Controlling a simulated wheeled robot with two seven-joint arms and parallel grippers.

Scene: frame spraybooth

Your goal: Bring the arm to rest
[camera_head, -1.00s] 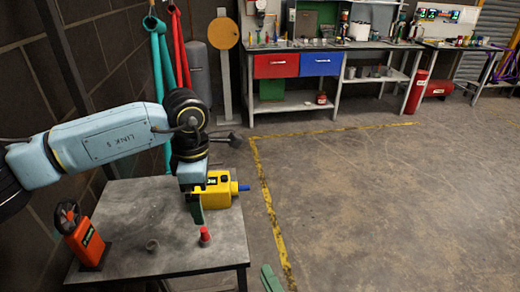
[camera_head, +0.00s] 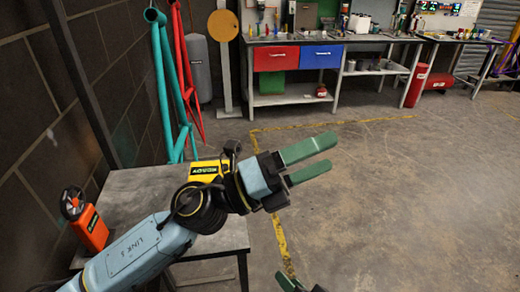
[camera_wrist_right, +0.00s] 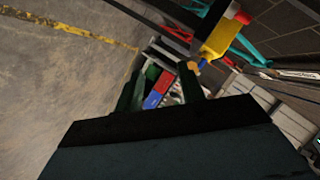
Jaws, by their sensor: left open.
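My left gripper (camera_head: 332,152) is open and empty. Its green fingers point right over the floor, past the right edge of the grey table (camera_head: 215,262). My left forearm crosses above the table from the lower left. My right gripper (camera_head: 290,284) shows only as a green fingertip and a dark part at the bottom edge of the head view. In the right wrist view, my right gripper (camera_wrist_right: 160,85) has its fingers apart with nothing between them.
A yellow device (camera_head: 208,171) and an orange handheld meter (camera_head: 88,226) stand on the table. Teal (camera_head: 163,90) and red frames (camera_head: 185,80) lean at the wall. The floor right of the table is clear.

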